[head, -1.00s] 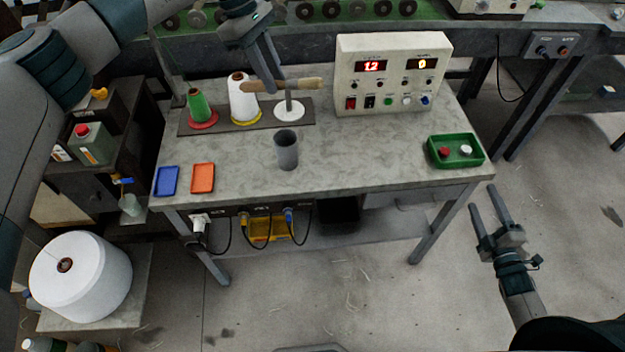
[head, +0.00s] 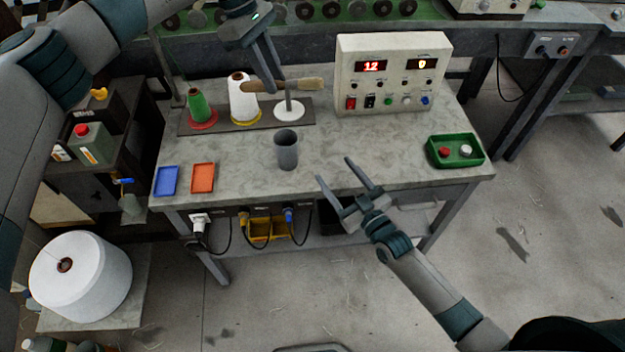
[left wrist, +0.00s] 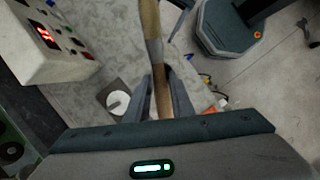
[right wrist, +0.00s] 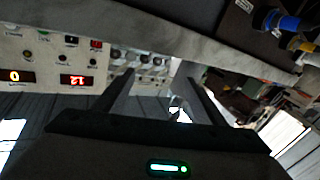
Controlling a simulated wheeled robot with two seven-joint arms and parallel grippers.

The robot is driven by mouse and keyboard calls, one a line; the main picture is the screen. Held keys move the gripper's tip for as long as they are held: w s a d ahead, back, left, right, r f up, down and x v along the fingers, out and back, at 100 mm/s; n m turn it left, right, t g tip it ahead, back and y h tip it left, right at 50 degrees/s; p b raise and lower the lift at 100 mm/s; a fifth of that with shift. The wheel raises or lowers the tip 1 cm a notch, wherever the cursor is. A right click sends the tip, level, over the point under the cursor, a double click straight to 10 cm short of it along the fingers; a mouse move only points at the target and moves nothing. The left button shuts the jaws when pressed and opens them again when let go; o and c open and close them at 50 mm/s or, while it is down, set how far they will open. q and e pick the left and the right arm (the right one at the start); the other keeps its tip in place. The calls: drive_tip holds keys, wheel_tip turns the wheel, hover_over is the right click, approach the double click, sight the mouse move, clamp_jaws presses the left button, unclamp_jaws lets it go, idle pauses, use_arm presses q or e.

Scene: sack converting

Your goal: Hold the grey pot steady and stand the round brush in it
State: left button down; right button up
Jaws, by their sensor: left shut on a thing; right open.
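The grey pot (head: 286,152) stands upright on the worktable, near the middle of its front half; its inside looks dark. My left gripper (head: 275,86) is shut on the round brush (head: 309,84), which lies roughly level in its fingers, above and behind the pot. In the left wrist view the brush's wooden handle (left wrist: 151,25) runs between the two fingers. My right gripper (head: 335,172) is open and empty, in front of the pot and to its right, apart from it. I cannot make out the pot clearly in the right wrist view.
Behind the pot, a dark board (head: 222,127) bears a green cone, a white cone and a white disc with a post. A control box (head: 393,97) stands at the back right. A green tray (head: 434,152) is at right; blue (head: 166,181) and orange (head: 203,177) trays are at left.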

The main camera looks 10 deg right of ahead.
drive_tip(key=m+g+y, duration=0.1)
approach(286, 153)
drive_tip(key=f, duration=0.1)
drive_tip(key=w+f, duration=0.1)
drive_tip(key=d+f, duration=0.1)
drive_tip(key=shift+w+d+f, duration=0.1)
drive_tip(key=shift+w+f, duration=0.1)
drive_tip(key=shift+f, duration=0.1)
drive_tip(key=shift+w, duration=0.15)
drive_tip(key=x, duration=1.1)
drive_tip(key=shift+w+a, duration=0.25)
drive_tip(key=shift+a, duration=0.1)
drive_tip(key=shift+r, duration=0.1)
drive_tip(key=c, duration=1.1)
